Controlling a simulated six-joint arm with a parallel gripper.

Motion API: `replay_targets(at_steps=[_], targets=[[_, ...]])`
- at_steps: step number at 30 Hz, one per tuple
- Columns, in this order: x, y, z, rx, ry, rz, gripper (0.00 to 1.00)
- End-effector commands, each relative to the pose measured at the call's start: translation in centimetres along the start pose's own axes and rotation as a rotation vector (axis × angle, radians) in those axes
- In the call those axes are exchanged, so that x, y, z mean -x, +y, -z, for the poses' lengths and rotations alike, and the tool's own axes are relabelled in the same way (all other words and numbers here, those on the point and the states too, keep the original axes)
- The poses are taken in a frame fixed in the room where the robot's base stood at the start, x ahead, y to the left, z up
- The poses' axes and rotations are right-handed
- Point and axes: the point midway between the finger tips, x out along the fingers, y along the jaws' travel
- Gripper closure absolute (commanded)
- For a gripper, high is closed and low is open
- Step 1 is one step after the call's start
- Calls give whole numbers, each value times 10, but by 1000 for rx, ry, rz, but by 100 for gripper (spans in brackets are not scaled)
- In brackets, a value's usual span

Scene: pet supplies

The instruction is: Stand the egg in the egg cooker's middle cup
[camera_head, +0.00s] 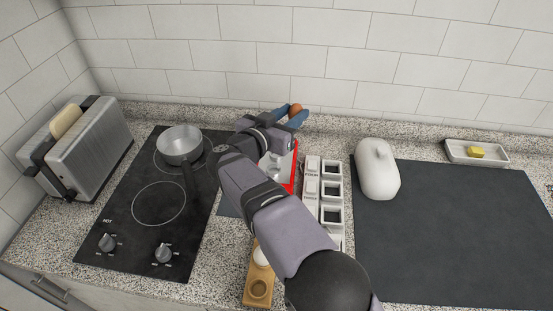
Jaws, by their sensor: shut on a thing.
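A brown egg (296,108) is held between the blue fingers of my gripper (292,112), high near the back wall. My gripper is shut on it. Below and in front of it is a red-edged device (294,171) with a pale top and clear or silvery parts, which looks like the egg cooker. My arm covers much of it, so its cups, including the middle one, cannot be made out. The egg appears apart from it, toward the back.
A wooden holder (258,291) with a white round item stands at the front. White square containers (330,215) stand right of my arm. A pan (180,143) is on the black hob (130,215) at left. A white lidded jar (377,172) stands by a dark mat (460,230).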

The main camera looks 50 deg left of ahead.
Motion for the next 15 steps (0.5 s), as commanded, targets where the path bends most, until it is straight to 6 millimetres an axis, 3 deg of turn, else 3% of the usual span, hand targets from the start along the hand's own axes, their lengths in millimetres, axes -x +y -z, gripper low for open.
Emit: replay_targets(at_steps=[6, 15], targets=[[30, -29, -12, 8, 3, 40, 91], [36, -35, -19, 12, 3, 49, 91]])
